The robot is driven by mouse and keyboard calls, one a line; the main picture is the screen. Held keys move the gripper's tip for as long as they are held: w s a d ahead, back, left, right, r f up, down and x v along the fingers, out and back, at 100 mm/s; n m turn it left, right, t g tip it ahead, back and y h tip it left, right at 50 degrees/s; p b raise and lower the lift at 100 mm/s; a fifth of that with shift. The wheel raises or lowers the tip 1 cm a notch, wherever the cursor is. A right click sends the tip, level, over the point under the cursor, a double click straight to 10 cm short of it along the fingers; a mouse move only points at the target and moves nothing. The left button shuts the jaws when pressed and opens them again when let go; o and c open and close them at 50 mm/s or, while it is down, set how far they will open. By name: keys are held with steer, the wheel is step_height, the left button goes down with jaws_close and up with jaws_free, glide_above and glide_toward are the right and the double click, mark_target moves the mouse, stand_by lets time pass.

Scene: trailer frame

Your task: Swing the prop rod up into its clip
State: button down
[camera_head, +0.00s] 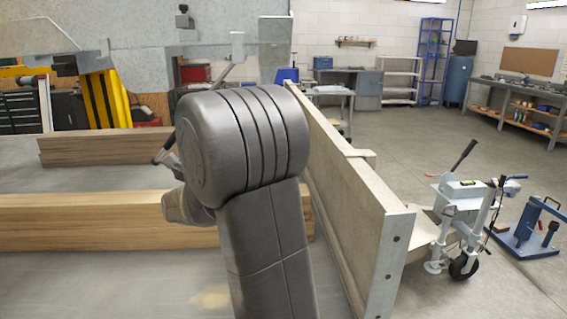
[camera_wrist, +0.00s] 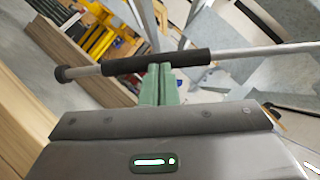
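The prop rod (camera_wrist: 245,53) is a thin grey bar with a black sleeve (camera_wrist: 130,63) and a dark knob at its left end. It slants across the wrist view. The green fingers of my gripper (camera_wrist: 160,70) meet the black sleeve and look shut on it; the far side of the grip is hidden. In the head view, my arm hides the gripper and most of the rod; the rod's dark end (camera_head: 164,152) shows left of the arm. A small grey bracket (camera_head: 237,46) on the raised panel may be the clip, but I cannot tell for sure.
A raised grey metal panel (camera_head: 140,30) spans the upper left. Wooden beams (camera_head: 90,220) lie on the trailer bed, and a tall side board (camera_head: 345,185) stands close right of my arm. A jack (camera_head: 465,205) stands outside it. Floor farther right is mostly clear.

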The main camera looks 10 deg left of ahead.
steer(key=a+r+m+t+h+b, duration=0.1)
steer(key=a+r+m+t+h, duration=0.1)
steer(key=a+r+m, duration=0.1)
steer(key=s+a+r+m+t+h+b, duration=0.1)
steer(key=a+r+m+t+h, duration=0.1)
steer(key=r+m, duration=0.4)
steer(key=s+a+r+m+t+h+b, duration=0.1)
steer(key=a+r+m+t+h+b, duration=0.1)
steer(key=a+r+m+h, duration=0.1)
steer(key=shift+s+a+r+m+t+h, duration=0.15)
steer(key=shift+a+r+m, duration=0.15)
steer(key=shift+r, duration=0.3)
steer(key=shift+a+r+m+t+h, duration=0.1)
steer(key=shift+a+r+m, duration=0.1)
steer(key=shift+r+m, duration=0.3)
steer(key=shift+s+a+r+m+t+h, duration=0.15)
steer(key=shift+a+r+m, duration=0.15)
steer(key=shift+r, duration=0.35)
steer(key=shift+a+r+m+h, duration=0.1)
steer(key=shift+r+m+h, duration=0.4)
steer(key=shift+r+m, duration=0.35)
